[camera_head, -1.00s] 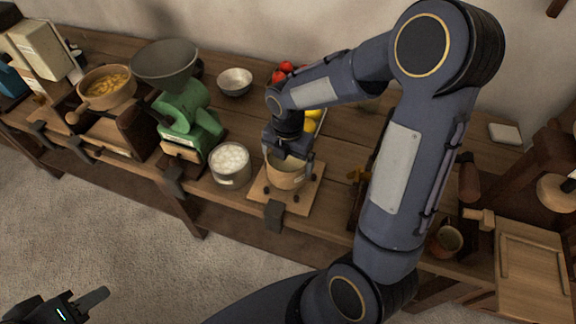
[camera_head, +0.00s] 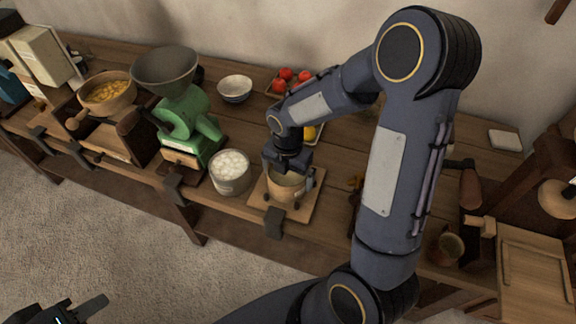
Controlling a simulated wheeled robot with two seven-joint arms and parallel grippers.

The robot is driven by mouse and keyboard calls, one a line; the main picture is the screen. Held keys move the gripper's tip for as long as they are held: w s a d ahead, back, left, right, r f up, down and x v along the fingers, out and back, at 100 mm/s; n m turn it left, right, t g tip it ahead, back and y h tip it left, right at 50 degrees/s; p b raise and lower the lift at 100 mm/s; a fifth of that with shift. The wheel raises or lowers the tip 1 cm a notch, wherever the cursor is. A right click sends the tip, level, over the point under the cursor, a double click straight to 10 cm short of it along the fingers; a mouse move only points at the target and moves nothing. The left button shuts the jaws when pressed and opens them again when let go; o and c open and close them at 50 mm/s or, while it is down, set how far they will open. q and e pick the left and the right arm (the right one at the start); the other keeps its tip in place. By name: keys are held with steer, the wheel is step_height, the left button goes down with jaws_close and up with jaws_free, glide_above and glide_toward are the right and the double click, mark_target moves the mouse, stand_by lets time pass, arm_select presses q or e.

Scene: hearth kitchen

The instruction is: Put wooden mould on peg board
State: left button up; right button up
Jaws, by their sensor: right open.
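The wooden mould (camera_head: 285,188), a light round tub, stands upright on the peg board (camera_head: 258,201) near the table's front edge. The peg board is a flat square wooden board with small dark pegs, some showing around the mould's base. My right gripper (camera_head: 287,168) is open right above the mould, its jaws at the mould's rim. It hides the back of the rim, and I cannot tell whether a finger touches it. My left gripper (camera_head: 82,309) is low at the bottom left, away from the table. Only part of it shows, so its opening is unclear.
A pot of white balls (camera_head: 230,173) stands just left of the peg board, with a green mill (camera_head: 190,125) beyond. A bowl (camera_head: 235,89) and a tray of red fruit (camera_head: 285,77) are behind. A dark clamp (camera_head: 274,223) grips the table edge in front.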

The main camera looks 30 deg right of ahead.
mark_target(288, 184)
step_height(288, 184, up, 11)
steer(key=s+a+r+m+t+y, duration=0.2)
steer(key=s+m, duration=0.6)
steer(key=m, duration=0.5)
steer(key=s+a+r+m+t+y, duration=0.1)
steer(key=s+a+r+m+t, duration=0.1)
steer(key=s+m, duration=0.7)
steer(key=r+m+t, duration=0.1)
steer(key=m, duration=0.3)
steer(key=shift+t+y, duration=0.3)
steer(key=shift+y, duration=0.1)
